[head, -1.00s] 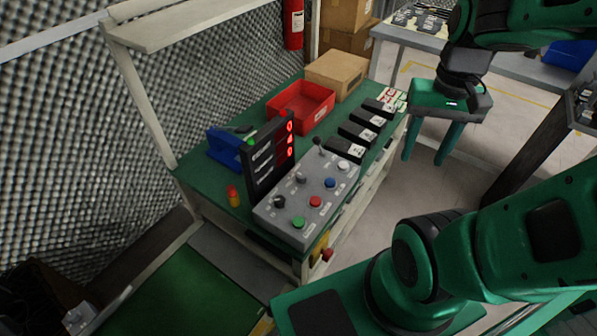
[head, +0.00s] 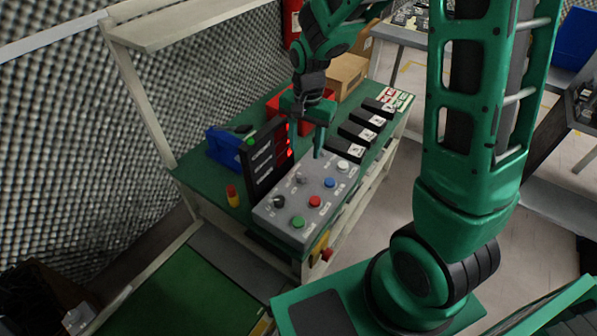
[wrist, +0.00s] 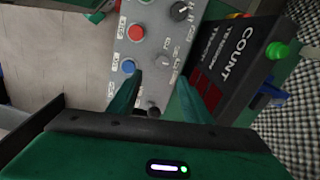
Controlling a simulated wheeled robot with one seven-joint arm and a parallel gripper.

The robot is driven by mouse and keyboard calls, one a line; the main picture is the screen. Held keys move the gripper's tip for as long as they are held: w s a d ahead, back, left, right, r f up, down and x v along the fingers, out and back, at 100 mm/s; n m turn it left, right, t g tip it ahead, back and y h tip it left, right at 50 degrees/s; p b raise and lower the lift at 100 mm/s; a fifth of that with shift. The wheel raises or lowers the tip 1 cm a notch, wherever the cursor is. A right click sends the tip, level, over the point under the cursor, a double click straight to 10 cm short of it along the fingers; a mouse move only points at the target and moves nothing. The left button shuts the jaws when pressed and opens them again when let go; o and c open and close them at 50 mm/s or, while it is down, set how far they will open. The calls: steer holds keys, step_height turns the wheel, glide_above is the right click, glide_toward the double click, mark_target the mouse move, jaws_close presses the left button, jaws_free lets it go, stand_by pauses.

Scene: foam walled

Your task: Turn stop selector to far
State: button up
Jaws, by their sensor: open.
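The grey control panel (head: 263,211) sits on the green bench. It carries a black knob (head: 278,202), a grey knob (head: 301,179), and green (head: 298,222), red (head: 315,201), blue (head: 330,183) and white (head: 343,166) buttons. I cannot read which control is the stop selector. My gripper (head: 307,142) is open over the panel's far end and hides the lever there in the head view. In the wrist view, a small dark knob or lever end (wrist: 153,110) shows between the spread fingers (wrist: 158,95); contact cannot be told. The black knob (wrist: 180,11) and grey knob (wrist: 167,57) lie beyond.
A black display board (head: 262,160) with red digits stands close beside the panel. A red bin (head: 325,98), cardboard box (head: 347,74) and several black boxes (head: 357,133) are on the bench. A red-yellow cylinder (head: 232,195) stands at left.

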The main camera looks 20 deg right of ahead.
mark_target(302, 174)
steer(key=f, duration=1.1)
steer(key=shift+w+a+f, duration=0.1)
steer(key=shift+w+a, duration=0.1)
steer(key=shift+a, duration=0.1)
steer(key=shift+c, duration=0.4)
